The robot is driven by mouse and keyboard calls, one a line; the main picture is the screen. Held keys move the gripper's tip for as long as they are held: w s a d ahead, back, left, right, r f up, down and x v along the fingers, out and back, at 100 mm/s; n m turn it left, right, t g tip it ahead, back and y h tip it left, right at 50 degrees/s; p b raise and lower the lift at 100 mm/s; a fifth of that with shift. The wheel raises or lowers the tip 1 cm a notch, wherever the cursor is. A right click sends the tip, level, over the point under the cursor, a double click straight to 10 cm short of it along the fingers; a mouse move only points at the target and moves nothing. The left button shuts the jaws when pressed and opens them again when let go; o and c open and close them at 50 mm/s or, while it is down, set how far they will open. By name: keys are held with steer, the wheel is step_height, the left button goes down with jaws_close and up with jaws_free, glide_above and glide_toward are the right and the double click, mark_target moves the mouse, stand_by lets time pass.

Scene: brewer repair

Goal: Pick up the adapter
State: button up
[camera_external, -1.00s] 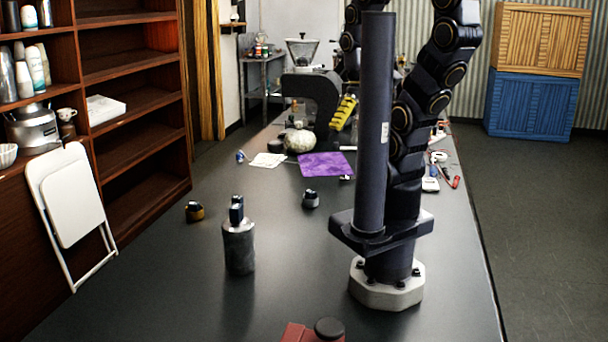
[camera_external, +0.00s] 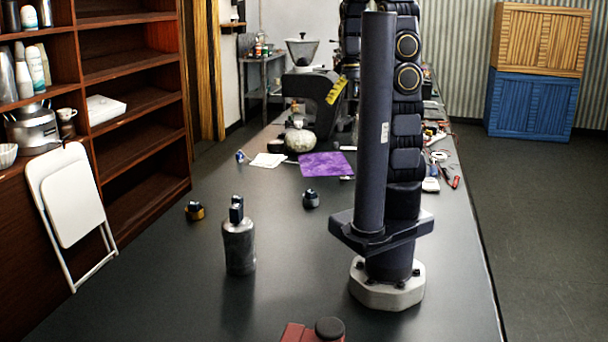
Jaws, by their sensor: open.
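I cannot tell for sure which thing is the adapter. Small dark pieces stand on the table: one with a yellowish part (camera_external: 195,211) at left, a grey-blue one (camera_external: 311,199) near the middle, and a blue-black one on top of a grey cylinder (camera_external: 239,250). My arm reaches away to the far end of the table. A yellow, dark-marked piece at its far end seems to belong to my gripper (camera_external: 337,90), in front of the black machine. The gripper is open. Its fingertips are not clear, and my arm and a dark column hide much of that area.
A black machine with a hopper (camera_external: 303,52), a pale round object (camera_external: 300,140) and a purple cloth (camera_external: 327,165) are at the far end. Tools lie along the right edge. A red item (camera_external: 300,333) is at the near edge. The left-middle table is largely clear.

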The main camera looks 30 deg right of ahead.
steer(key=w+d+f+m, duration=0.1)
steer(key=w+d+f, duration=0.15)
steer(key=d, duration=0.35)
steer(key=w+d+f+m, duration=0.1)
steer(key=w+d+f, duration=0.1)
steer(key=w+d, duration=0.3)
steer(key=m+t, duration=0.1)
steer(key=m, duration=0.2)
glide_above(430, 181)
step_height(430, 181, down, 18)
steer(key=shift+f, duration=0.2)
steer(key=shift+d+f, duration=0.2)
steer(key=shift+f, duration=0.5)
step_height(430, 181, down, 6)
steer(key=shift+a+f, duration=0.1)
steer(key=shift+f, duration=0.15)
steer(key=c, duration=1.3)
